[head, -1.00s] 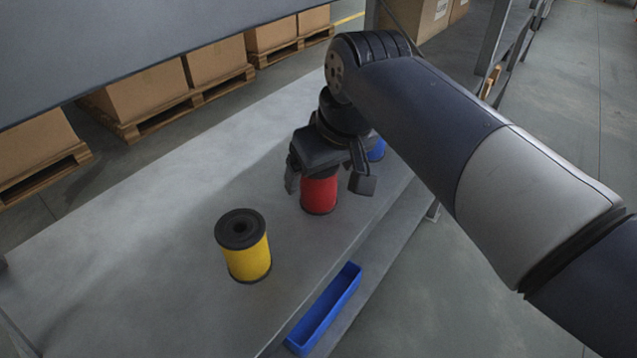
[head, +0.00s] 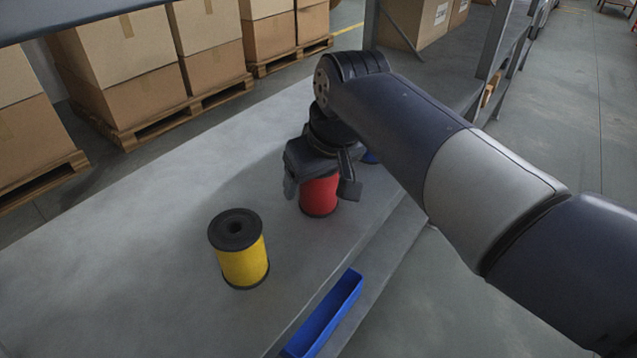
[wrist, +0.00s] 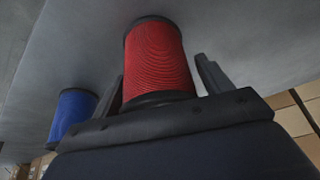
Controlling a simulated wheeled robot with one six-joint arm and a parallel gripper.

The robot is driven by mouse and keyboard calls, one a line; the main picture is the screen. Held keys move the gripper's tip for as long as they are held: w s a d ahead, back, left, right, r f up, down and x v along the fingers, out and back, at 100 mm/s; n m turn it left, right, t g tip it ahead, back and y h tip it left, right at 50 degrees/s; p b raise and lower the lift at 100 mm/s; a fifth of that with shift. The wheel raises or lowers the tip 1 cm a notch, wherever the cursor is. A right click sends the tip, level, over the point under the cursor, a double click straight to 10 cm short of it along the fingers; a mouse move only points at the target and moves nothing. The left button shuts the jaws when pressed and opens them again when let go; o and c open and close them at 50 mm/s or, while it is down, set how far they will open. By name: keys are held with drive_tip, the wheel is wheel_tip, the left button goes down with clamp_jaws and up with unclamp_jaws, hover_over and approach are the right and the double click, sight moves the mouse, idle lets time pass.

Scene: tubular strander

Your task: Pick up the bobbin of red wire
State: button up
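The bobbin of red wire (head: 319,195) stands upright on the grey table, its top partly hidden by my gripper in the head view. My gripper (head: 320,188) is over it, with one finger on each side. In the wrist view the red bobbin (wrist: 157,62), wound with red wire between dark flanges, lies between the two open fingers of my gripper (wrist: 160,78). A gap shows on the right side; on the left the finger looks close to the bobbin, and I cannot tell whether it touches.
A yellow bobbin (head: 243,262) stands nearer on the table (head: 130,265). A blue bobbin (wrist: 72,112) stands close to the red one, mostly hidden in the head view (head: 369,157). A blue tray (head: 325,318) lies along the table's right side. Boxes on pallets stand behind.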

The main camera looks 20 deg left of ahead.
drive_tip(key=c, duration=0.9)
drive_tip(key=shift+c, duration=0.3)
drive_tip(key=shift+r, duration=0.15)
